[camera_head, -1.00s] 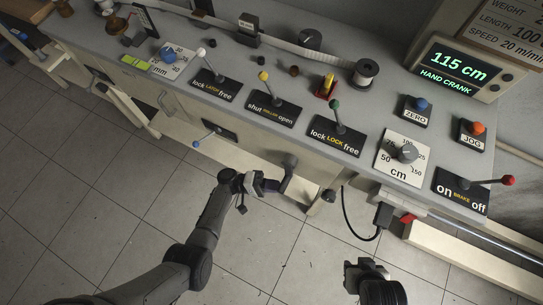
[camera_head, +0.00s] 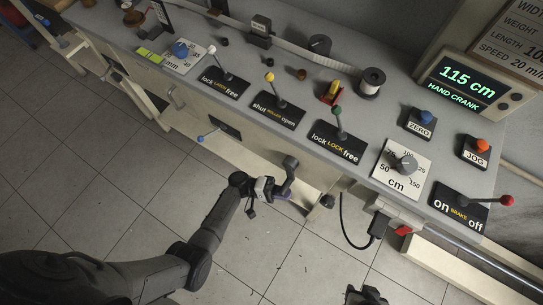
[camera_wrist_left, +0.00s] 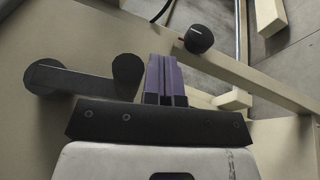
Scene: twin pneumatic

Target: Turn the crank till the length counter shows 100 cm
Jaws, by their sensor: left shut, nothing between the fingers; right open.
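The length counter (camera_head: 468,83) at the back right reads 115 cm in green, with HAND CRANK below. The dark crank (camera_head: 290,165) is on the front face of the bench; its arm and round knob show in the left wrist view (camera_wrist_left: 75,80). My left gripper (camera_head: 282,193) is in front of the bench by the crank. In the left wrist view its purple fingers (camera_wrist_left: 165,75) are closed together, empty, just right of the crank knob. I cannot tell whether they touch it. My right gripper (camera_head: 366,295) is at the bottom edge, mostly cut off, away from the bench.
A second dark knob (camera_wrist_left: 198,38) sits beyond the fingers. The bench top holds a cm dial (camera_head: 403,163), a brake lever (camera_head: 507,200), a lock lever (camera_head: 337,112) and other levers. A black cable (camera_head: 343,225) hangs at the front. The floor before the bench is clear.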

